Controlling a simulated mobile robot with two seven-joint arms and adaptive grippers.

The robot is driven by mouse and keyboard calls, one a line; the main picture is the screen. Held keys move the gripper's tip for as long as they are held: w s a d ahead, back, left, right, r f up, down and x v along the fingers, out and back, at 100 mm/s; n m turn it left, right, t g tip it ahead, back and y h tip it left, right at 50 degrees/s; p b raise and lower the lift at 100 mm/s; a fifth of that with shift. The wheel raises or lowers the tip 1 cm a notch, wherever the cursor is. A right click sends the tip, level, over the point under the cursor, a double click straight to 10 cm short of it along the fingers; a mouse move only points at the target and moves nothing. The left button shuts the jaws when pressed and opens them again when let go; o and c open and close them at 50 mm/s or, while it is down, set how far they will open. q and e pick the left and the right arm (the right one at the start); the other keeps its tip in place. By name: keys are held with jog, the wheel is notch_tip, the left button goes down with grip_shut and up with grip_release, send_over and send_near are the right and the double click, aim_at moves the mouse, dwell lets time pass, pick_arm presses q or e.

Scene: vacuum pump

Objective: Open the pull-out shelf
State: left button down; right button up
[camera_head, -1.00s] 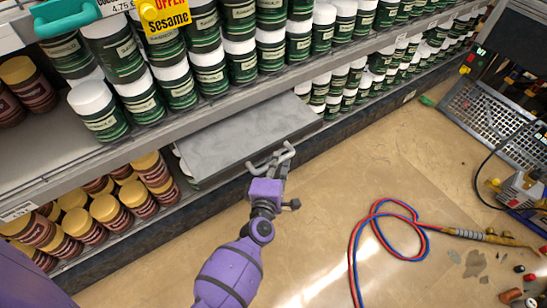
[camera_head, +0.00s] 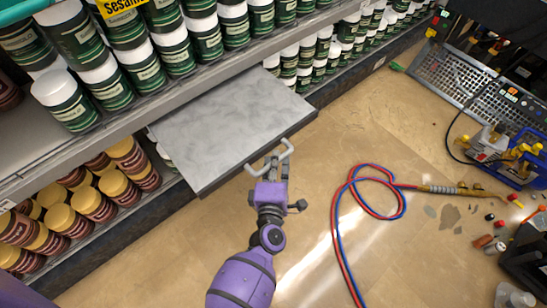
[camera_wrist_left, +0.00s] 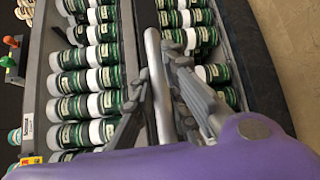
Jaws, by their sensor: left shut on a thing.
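The pull-out shelf (camera_head: 225,130) is a flat grey slab that sticks out from the lower level of the store shelving, over the floor. Its pale handle (camera_head: 287,147) is on the front edge. My purple left gripper (camera_head: 268,165) is shut on this handle. In the left wrist view the handle (camera_wrist_left: 155,75) shows as a light bar between the two dark fingers of the left gripper (camera_wrist_left: 158,100). My right gripper is not in view.
Green jars with white lids (camera_head: 150,65) and brown jars with tan lids (camera_head: 95,205) fill the shelving. A red and blue hose (camera_head: 337,220) with a torch lies on the floor to the right. Clear floor (camera_head: 330,130) lies right of the shelf. Debris lies far right.

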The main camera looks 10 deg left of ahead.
pick_arm(q)
jog(key=c, duration=1.7)
grip_release()
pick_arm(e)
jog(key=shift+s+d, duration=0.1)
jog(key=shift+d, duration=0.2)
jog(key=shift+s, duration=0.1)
pick_arm(q)
jog(key=shift+s, duration=0.1)
